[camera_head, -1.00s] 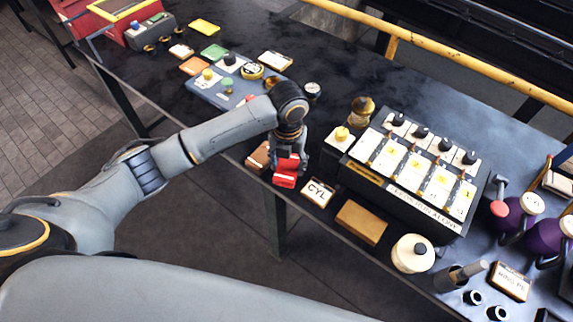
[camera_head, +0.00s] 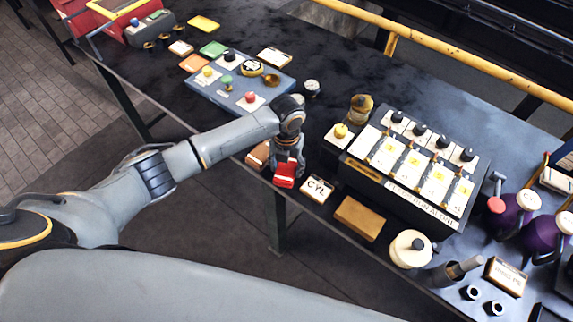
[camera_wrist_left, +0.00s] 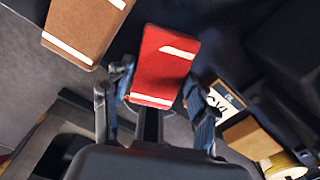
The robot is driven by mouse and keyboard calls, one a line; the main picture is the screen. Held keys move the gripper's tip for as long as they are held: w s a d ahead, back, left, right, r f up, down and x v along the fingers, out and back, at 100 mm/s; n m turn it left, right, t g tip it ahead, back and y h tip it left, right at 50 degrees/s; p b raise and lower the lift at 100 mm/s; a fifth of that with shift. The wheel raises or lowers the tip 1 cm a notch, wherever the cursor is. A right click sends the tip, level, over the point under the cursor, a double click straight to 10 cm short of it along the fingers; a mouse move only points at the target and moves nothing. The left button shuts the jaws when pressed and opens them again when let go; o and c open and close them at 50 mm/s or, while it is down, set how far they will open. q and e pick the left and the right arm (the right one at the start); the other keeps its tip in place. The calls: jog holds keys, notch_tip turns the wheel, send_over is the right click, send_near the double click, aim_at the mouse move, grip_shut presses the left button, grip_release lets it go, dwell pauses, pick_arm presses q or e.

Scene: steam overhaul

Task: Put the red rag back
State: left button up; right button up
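The red rag (camera_head: 285,175) is a folded red block with white stripes at the front edge of the dark workbench, beside a brown folded piece (camera_head: 258,156). My left gripper (camera_head: 288,165) is directly over the red rag. In the left wrist view the red rag (camera_wrist_left: 165,62) lies between the two fingers (camera_wrist_left: 160,80), one at each long edge. I cannot tell whether the fingers press on it or stand slightly apart, nor whether it rests on the bench. My right gripper is not in view.
A CYL card (camera_head: 317,188) and a tan block (camera_head: 360,218) lie just right of the rag. A box with a sloped panel (camera_head: 405,205) stands behind them. A blue board (camera_head: 220,97) lies to the left, behind my arm. The bench front edge is close.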

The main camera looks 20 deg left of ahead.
aim_at(287, 168)
pick_arm(q)
jog(key=shift+o, duration=1.4)
jog(key=shift+r, duration=0.1)
notch_tip(287, 168, up, 12)
jog(key=b, duration=0.2)
